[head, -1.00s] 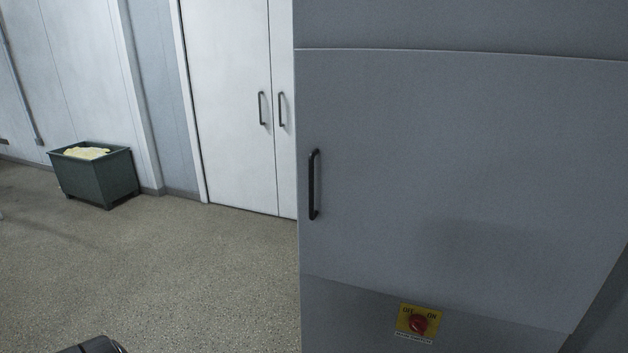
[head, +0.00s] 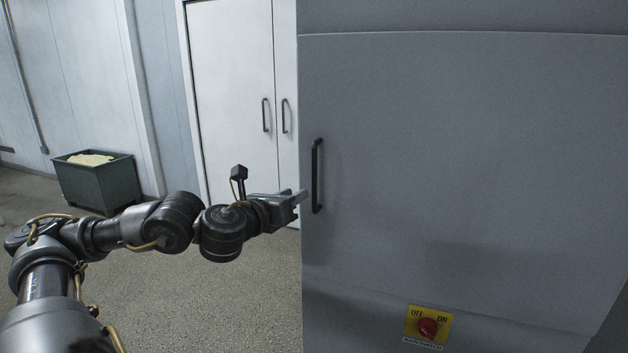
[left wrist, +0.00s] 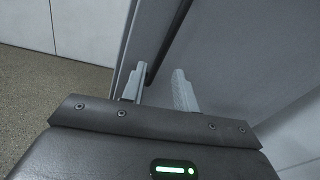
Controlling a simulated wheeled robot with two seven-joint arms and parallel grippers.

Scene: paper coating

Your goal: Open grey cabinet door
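The grey cabinet door (head: 460,150) fills the right half of the head view and looks shut. Its black vertical bar handle (head: 317,177) is near the door's left edge. My left gripper (head: 303,195) reaches in from the left, its fingertips just left of the handle's lower half. In the left wrist view the two fingers (left wrist: 158,88) are spread apart, and the dark handle (left wrist: 155,68) shows beyond and between their tips. I cannot tell whether they touch it. My right gripper is out of view.
A yellow panel with a red OFF/ON switch (head: 428,326) sits below the door. White double doors (head: 235,90) stand behind to the left. A dark green bin (head: 98,184) stands by the far wall. The floor between is clear.

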